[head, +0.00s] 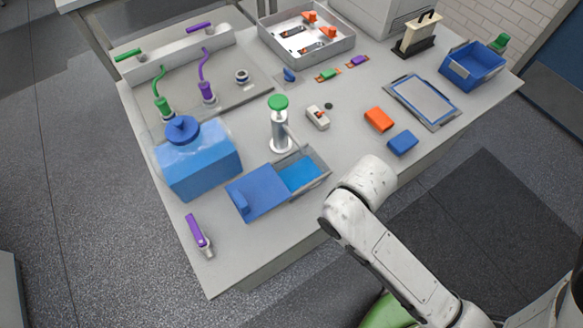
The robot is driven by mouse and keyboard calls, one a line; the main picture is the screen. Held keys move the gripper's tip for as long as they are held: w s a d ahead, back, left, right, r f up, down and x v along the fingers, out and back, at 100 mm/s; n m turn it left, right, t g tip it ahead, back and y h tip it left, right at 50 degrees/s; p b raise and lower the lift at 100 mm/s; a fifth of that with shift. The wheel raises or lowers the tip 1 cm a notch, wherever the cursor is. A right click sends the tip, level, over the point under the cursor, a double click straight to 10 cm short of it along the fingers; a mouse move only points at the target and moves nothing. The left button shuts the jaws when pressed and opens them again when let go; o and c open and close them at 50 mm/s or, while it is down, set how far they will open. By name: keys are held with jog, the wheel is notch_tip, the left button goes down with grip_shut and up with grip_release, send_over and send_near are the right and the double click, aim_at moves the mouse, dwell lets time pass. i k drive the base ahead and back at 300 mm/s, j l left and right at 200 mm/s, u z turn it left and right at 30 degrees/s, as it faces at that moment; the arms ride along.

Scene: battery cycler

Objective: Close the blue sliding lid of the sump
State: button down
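The sump (318,163) is a grey rectangular trough near the front edge of the table, with bright blue liquid showing in its uncovered right part. Its blue sliding lid (262,188) is slid toward the left and covers only the left side. A raised blue handle (239,201) stands at the lid's left end. My white arm reaches in from the lower right, and its bent upper part is just right of the sump. My gripper is not visible in this view.
A blue liquid tank (200,170) stands left of the lid, and a green-topped pump (279,135) stands behind the sump. A purple-handled valve (197,231) lies at the front left. Orange (379,119) and blue (403,142) blocks lie to the right.

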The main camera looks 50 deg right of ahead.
aim_at(259, 191)
jog(key=u, duration=0.35)
jog(key=l+u, duration=0.2)
jog(key=u, duration=0.25)
jog(key=k+l+u, duration=0.15)
jog(key=u, duration=0.3)
jog(key=k+l+u, duration=0.15)
jog(key=u, duration=0.3)
jog(key=k+l, duration=0.15)
